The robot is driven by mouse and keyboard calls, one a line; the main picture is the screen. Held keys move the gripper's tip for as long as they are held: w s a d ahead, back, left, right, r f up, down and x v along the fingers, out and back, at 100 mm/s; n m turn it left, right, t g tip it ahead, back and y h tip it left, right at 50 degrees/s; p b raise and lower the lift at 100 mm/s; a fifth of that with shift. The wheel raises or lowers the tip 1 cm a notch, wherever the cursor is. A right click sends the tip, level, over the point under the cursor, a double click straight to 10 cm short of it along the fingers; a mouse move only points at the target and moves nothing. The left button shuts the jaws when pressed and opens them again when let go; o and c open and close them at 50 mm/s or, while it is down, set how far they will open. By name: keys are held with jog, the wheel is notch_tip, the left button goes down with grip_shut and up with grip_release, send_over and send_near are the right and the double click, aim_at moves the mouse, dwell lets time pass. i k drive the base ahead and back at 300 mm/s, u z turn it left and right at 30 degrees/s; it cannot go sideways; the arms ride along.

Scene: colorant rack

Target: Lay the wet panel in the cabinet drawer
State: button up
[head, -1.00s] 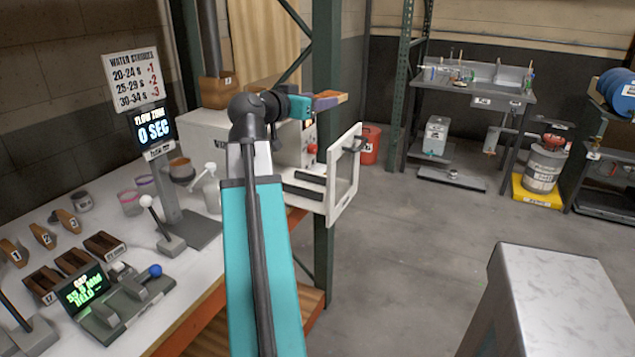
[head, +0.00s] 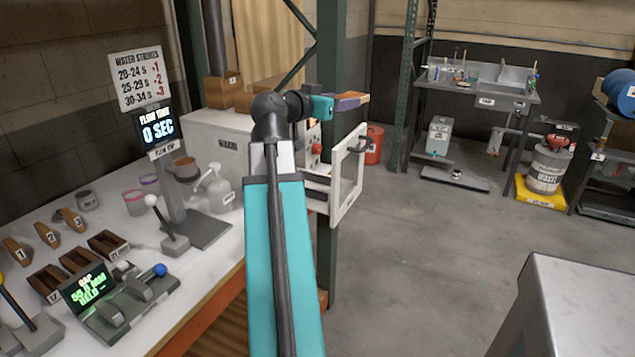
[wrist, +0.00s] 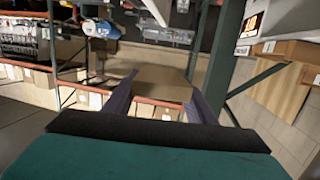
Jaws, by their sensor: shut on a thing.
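My gripper (head: 360,99) is raised above the bench, over the top of the open cabinet door. Its purple fingers are shut on a flat tan panel (wrist: 162,83), seen between them in the wrist view. In the head view the panel (head: 350,96) shows only as a thin tan-orange edge; whether its face is wet cannot be told. The white cabinet (head: 217,136) stands on the bench behind my arm. Its framed door (head: 338,200) is swung open to the right. Dark drawer or shelf fronts (head: 318,180) show inside, partly hidden by my arm and the door.
The open door juts beyond the bench end beside a green rack post (head: 327,262). A red bucket (head: 374,144) stands behind.

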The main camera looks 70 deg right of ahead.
aim_at(312, 181)
jog(key=z, duration=0.05)
jog(key=k, duration=1.35)
jog(key=u, duration=0.35)
jog(key=i, duration=1)
jog(key=u, duration=0.05)
